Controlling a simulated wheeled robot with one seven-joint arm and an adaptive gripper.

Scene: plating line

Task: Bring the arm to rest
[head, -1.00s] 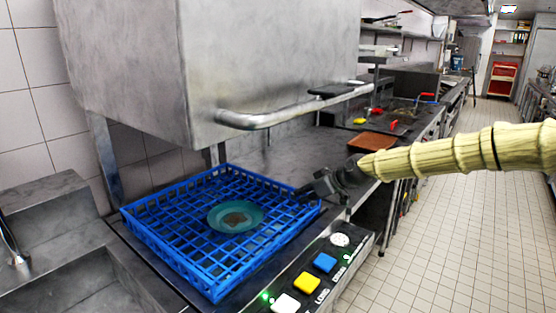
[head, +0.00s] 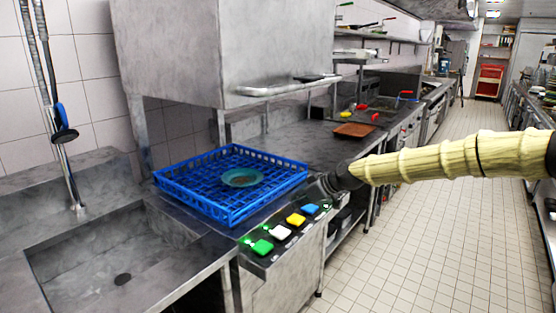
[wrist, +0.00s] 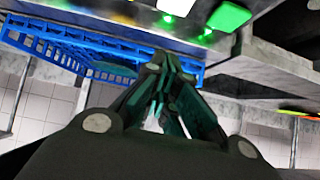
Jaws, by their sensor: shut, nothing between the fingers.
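My arm, in a pale yellow ribbed sleeve, reaches in from the right in the head view. My gripper (head: 326,184) is at its end, dark and small, close to the right corner of the blue rack and just above the button panel. In the wrist view my gripper (wrist: 166,72) shows its fingers drawn together, with nothing held between them. The blue rack also shows in the wrist view (wrist: 60,45), beyond the fingers.
A blue rack (head: 226,218) holds a teal plate (head: 242,177) with a brown patch. The button panel (head: 262,262) runs along the counter front. A sink (head: 110,262) is at left, a raised steel hood (head: 180,60) behind. The tiled aisle (head: 420,260) at right is clear.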

